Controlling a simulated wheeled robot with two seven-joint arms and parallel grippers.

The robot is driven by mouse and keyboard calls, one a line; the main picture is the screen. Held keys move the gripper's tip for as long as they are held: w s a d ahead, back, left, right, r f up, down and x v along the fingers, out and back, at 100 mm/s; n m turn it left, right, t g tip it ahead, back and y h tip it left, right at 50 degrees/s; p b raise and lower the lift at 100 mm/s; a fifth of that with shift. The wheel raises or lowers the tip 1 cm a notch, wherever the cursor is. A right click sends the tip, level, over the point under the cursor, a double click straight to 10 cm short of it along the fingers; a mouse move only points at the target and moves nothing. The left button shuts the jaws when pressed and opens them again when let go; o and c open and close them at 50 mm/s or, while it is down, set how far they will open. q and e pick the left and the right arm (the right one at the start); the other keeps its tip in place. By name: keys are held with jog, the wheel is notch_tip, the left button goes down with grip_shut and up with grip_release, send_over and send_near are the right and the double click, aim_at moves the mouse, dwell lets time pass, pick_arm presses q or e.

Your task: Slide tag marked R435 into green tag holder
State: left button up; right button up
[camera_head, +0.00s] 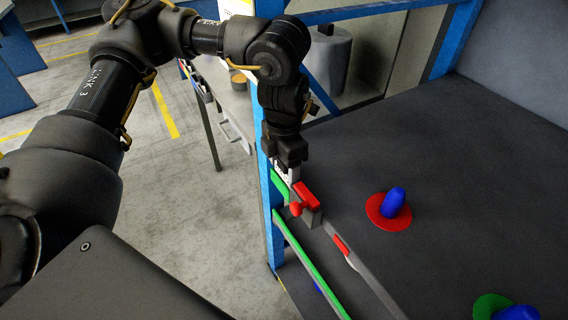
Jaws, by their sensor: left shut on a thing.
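My left gripper (289,170) points down at the front edge of the shelf and is shut on a small white tag (281,167) with dark marks. The tag is mostly hidden by the fingers, and its lettering is too small to read. A green strip (279,186), which looks like the green tag holder, lies on the shelf edge just below the fingers. I cannot tell whether the tag touches it. A red block with a round red knob (296,209) sits right below and beside the fingertips. My right gripper is not in view.
A blue bobbin on a red disc (375,208) stands on the grey shelf (440,170). Another blue bobbin with a green disc (487,303) is at the lower right. A blue post (271,230) rises beside the gripper. A long green strip (312,264) runs along a lower edge.

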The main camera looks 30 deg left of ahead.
pick_arm(q)
jog(key=o, duration=0.7)
jog(key=shift+c, duration=0.2)
jog(key=o, duration=0.4)
jog(key=shift+a+f, duration=0.15)
notch_tip(320, 180, up, 10)
jog(key=shift+f, duration=0.2)
jog(key=shift+w+a+r, duration=0.15)
jog(key=shift+r, duration=0.6)
